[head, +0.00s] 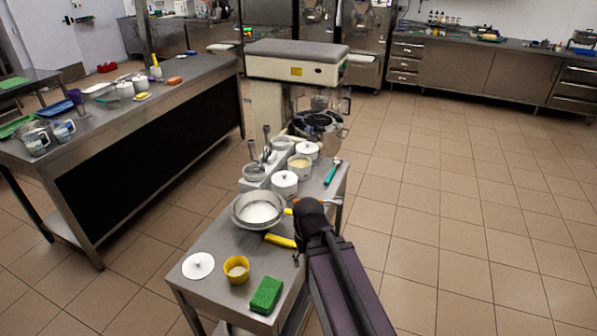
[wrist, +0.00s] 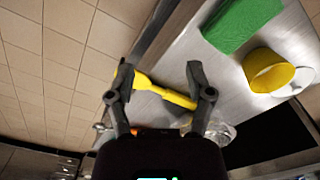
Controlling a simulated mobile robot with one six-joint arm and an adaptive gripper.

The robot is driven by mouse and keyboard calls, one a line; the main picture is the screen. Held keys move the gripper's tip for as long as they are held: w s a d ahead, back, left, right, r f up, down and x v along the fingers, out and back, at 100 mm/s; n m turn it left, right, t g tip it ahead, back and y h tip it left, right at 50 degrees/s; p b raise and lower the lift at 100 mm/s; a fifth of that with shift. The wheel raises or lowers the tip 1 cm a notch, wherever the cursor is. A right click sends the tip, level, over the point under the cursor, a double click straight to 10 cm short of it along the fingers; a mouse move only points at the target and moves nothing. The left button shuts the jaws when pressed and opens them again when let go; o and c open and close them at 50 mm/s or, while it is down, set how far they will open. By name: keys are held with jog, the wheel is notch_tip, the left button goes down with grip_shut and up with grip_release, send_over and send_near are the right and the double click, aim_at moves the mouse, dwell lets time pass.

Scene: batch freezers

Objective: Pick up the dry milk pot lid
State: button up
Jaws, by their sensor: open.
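A round white lid with a small knob (head: 198,266) lies flat at the near left corner of the steel table; I take it as the dry milk pot lid. In the wrist view the white lid (wrist: 301,80) shows at the right edge, partly hidden by a yellow cup (wrist: 269,70). An uncovered white pot (head: 300,163) with pale contents stands farther back on the table. My gripper (wrist: 160,76) is open and empty, over the table's right edge, apart from the lid. A yellow-handled tool (wrist: 160,92) shows beyond and between its fingers; I see no contact.
A green sponge (head: 266,295) lies near the yellow cup. A metal bowl of white contents (head: 258,208) stands behind them. A lidded white pot (head: 285,184) is farther back. Another counter (head: 120,105) stands at left. The tiled floor at right is clear.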

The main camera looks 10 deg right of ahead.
jog(key=shift+o, duration=0.4)
jog(key=w+a+m, duration=0.2)
jog(key=w+a, duration=0.3)
jog(key=a, duration=0.6)
jog(key=w+a+r+m+p, duration=0.1)
jog(key=w+a+m, duration=0.1)
jog(key=w+a, duration=0.4)
jog(key=w+a+m, duration=0.3)
jog(key=w+a, duration=0.3)
jog(key=a, duration=1)
jog(key=shift+r, duration=0.25)
jog(key=shift+f, duration=0.15)
